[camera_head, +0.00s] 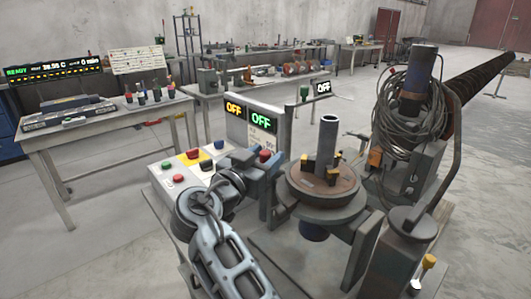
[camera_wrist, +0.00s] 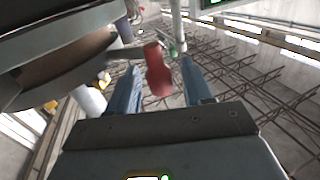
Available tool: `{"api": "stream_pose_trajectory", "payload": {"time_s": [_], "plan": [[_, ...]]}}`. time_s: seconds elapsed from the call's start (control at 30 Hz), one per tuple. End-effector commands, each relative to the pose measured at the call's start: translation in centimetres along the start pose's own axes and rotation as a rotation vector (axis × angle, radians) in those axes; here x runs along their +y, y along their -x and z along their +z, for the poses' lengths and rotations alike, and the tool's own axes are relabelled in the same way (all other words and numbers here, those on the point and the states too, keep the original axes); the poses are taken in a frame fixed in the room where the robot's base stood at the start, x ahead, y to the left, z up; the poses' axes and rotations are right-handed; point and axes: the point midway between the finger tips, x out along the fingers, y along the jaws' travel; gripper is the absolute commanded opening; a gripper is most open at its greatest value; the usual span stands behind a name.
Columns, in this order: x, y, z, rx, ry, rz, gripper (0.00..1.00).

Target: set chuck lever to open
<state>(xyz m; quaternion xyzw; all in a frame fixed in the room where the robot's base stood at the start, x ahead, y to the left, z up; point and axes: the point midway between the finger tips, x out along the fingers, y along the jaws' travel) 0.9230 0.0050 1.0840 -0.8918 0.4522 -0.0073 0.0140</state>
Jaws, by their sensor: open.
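The chuck (camera_head: 318,183) is a round brown-topped plate with small yellow-and-black jaws around an upright grey tube (camera_head: 328,143). A lever with a red handle (camera_wrist: 157,70) reaches out from the side of the chuck body (camera_wrist: 65,70) in the wrist view. In the head view, a red part (camera_head: 265,156) that looks like this handle shows beside my gripper (camera_head: 262,165). My gripper is open, its blue fingers on both sides of the red handle in the wrist view (camera_wrist: 160,66). I cannot tell whether either finger touches it. The lever's set position cannot be read for sure.
A control box (camera_head: 190,168) with coloured buttons stands left of the chuck, close to my arm. A display panel (camera_head: 249,122) reading OFF and OFF stands behind my gripper. A coiled cable (camera_head: 403,110) hangs on the machine at right. Work tables (camera_head: 105,127) stand farther back.

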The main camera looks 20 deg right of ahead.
Motion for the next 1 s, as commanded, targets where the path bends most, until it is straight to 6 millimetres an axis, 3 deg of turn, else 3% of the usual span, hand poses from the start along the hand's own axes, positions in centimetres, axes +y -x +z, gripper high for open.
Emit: {"api": "stream_pose_trajectory", "payload": {"time_s": [0.3,0.83,1.0], "plan": [[0.0,-0.37,0.04,0.0,0.0,0.0,0.5],[0.0,-0.34,0.02,0.0,0.0,0.0,0.0],[-0.01,-0.34,0.02,0.0,0.0,0.0,0.0]]}}
